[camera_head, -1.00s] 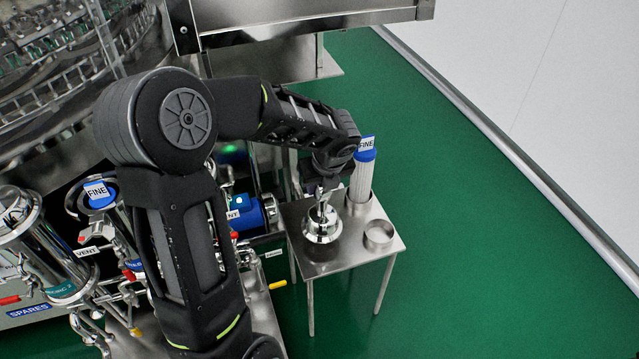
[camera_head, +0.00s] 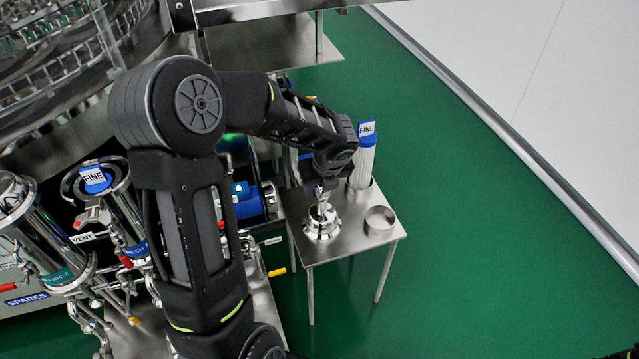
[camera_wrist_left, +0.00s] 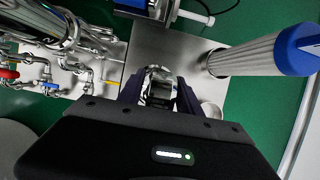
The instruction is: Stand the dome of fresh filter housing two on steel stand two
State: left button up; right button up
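The shiny steel dome (camera_head: 321,226) is over the left front part of a small steel stand (camera_head: 350,246), wide rim downward and roughly upright. I cannot tell whether its rim touches the top. My left gripper (camera_head: 322,187) is above the dome, shut on its narrow upper part. In the left wrist view the dome (camera_wrist_left: 160,82) shows between the two dark fingers (camera_wrist_left: 159,98). The exact contact is partly hidden. My right gripper is not in view.
A white filter cartridge with a blue FINE cap (camera_head: 366,150) stands at the back of the stand. An empty steel ring (camera_head: 380,220) is at the right. A housing with a FINE label (camera_head: 96,178) and pipes are at left. Green floor (camera_head: 470,260) lies open at right.

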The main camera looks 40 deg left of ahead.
pick_arm(q)
jog(key=shift+o, duration=0.6)
jog(key=shift+d+r+p, duration=0.15)
jog(key=shift+r+p, duration=0.15)
jog(key=shift+r, duration=0.3)
jog(key=p+v, duration=0.3)
jog(key=v, duration=0.8)
jog(key=shift+s, duration=0.1)
